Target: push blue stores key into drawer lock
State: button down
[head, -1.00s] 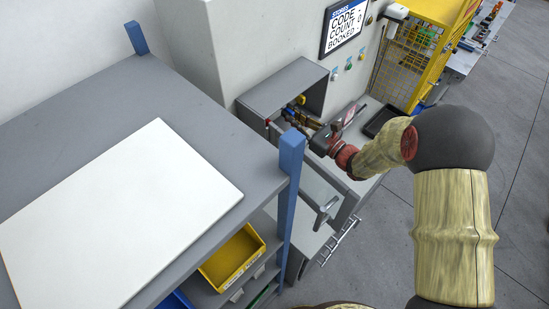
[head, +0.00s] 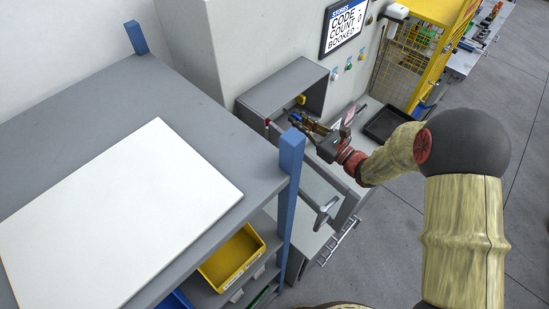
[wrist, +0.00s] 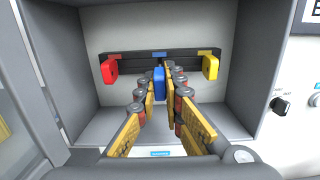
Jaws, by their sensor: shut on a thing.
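The blue key (wrist: 159,84) is between the fingertips of my gripper (wrist: 160,92), which is shut on it. In the wrist view it stands upright in front of the dark key rail (wrist: 130,63), in an open grey cabinet (wrist: 95,128). Its shaft is hidden, and I cannot tell whether it is clear of the rail.
A red key (wrist: 109,71) and a yellow key (wrist: 210,68) hang on the rail either side. The cabinet walls enclose the fingers. A blue shelf post (head: 289,180) stands left of my arm. A black tray (head: 386,124) lies on the counter to the right.

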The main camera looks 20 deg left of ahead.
jog(key=shift+d, duration=0.1)
jog(key=v, duration=0.6)
jog(key=shift+d, duration=0.4)
jog(key=shift+s, duration=0.15)
